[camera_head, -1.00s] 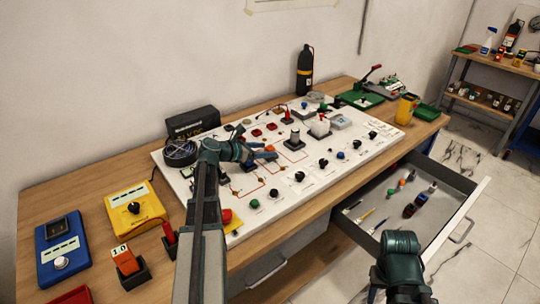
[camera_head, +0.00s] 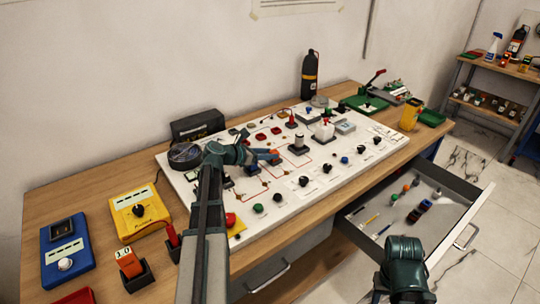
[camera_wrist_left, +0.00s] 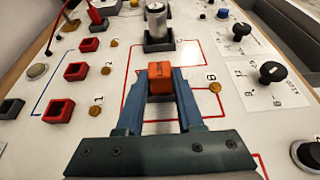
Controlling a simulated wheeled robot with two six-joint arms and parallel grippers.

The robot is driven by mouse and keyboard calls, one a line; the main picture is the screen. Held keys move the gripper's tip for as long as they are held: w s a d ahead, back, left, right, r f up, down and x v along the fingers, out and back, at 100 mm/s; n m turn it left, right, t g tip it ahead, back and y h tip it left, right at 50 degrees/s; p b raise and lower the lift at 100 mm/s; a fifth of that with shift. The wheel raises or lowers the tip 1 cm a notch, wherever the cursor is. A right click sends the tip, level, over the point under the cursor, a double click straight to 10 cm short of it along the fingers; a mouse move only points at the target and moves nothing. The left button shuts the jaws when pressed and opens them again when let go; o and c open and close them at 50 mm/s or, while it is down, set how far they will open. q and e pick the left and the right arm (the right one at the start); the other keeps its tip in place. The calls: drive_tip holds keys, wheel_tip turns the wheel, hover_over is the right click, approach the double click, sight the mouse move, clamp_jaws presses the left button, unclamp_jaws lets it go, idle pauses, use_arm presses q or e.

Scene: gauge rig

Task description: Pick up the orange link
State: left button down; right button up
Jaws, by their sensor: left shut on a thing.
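The orange link (camera_wrist_left: 160,72) is a small orange block between the blue fingertips of my left gripper (camera_wrist_left: 161,84) in the left wrist view. The fingers are shut on its two sides. A dark base shows just under the link; I cannot tell whether the link is still seated in it. In the head view the left gripper (camera_head: 266,156) reaches over the white panel (camera_head: 268,218) from the left, and the link (camera_head: 276,153) shows small at its tips. On the right, only part of my right arm shows at the bottom; its fingers are not visible.
A metal cylinder in a dark holder (camera_wrist_left: 157,25) stands just beyond the link. Red sockets (camera_wrist_left: 59,111) lie to the left and black knobs (camera_wrist_left: 272,72) to the right. An open drawer (camera_head: 468,215) with small items juts out at the front right.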

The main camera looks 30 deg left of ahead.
use_arm(q)
drive_tip(key=shift+r, duration=0.15)
wheel_tip(320, 180, up, 3)
drive_tip(key=p, duration=0.3)
drive_tip(key=shift+s+d+r+p, duration=0.15)
drive_tip(key=shift+r+p, duration=0.25)
drive_tip(key=shift+p, duration=0.1)
drive_tip(key=s+d, duration=0.3)
drive_tip(key=d, duration=0.1)
drive_tip(key=s+d, duration=0.3)
drive_tip(key=s+d+p, duration=0.1)
drive_tip(key=s+d, duration=0.3)
drive_tip(key=shift+d+r, duration=0.3)
drive_tip(key=shift+r, duration=0.1)
drive_tip(key=shift+s+d, duration=0.1)
drive_tip(key=shift+s, duration=0.05)
drive_tip(key=shift+d, duration=0.1)
